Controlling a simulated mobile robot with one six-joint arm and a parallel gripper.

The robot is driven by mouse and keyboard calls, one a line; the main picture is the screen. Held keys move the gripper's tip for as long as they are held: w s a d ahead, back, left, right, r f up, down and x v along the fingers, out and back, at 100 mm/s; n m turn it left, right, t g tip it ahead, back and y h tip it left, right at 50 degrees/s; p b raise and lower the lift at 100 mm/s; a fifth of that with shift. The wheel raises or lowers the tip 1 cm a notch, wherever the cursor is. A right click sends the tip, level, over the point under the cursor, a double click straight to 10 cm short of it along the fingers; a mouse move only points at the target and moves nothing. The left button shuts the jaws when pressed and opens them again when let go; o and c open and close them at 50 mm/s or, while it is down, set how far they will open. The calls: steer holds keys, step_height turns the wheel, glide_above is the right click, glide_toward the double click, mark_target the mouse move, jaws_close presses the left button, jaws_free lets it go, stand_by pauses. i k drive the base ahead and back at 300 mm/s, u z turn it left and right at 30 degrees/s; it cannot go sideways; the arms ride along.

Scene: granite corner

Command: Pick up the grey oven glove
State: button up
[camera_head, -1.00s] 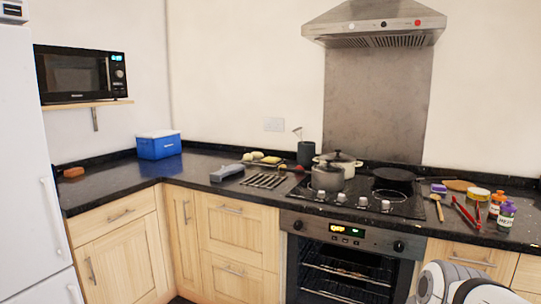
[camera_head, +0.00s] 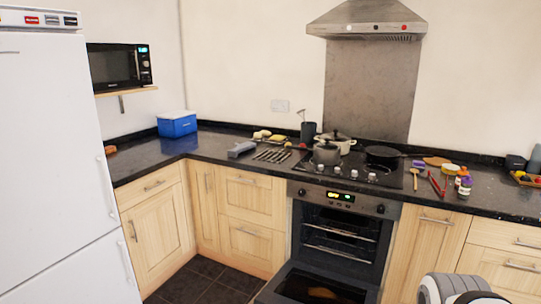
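A grey, flat-topped elongated object (camera_head: 241,149), which looks like the grey oven glove, lies on the black granite counter (camera_head: 215,150) left of the hob. It is small in the view, so its exact shape is hard to tell. Nothing covers it. A rounded white and grey part of my arm shows at the bottom right edge, far from the glove. My gripper's fingers are not in view.
The oven door (camera_head: 285,286) hangs open and low, with a brownish thing (camera_head: 322,293) on it. Cutlery-like items (camera_head: 272,155) lie right of the glove. Pots (camera_head: 326,153) stand on the hob. A blue box (camera_head: 177,124) stands in the corner. Some dark floor (camera_head: 188,284) is clear.

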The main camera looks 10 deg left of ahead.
mark_target(247, 145)
steer(key=z, duration=0.45)
steer(key=k, duration=0.2)
steer(key=u, duration=1.55)
steer(key=i, duration=1.55)
steer(key=u, duration=0.65)
steer(key=i, duration=1.7)
steer(key=z, duration=0.75)
steer(key=i, duration=1.3)
steer(key=z, duration=1.2)
steer(key=i, duration=0.45)
steer(key=z, duration=0.3)
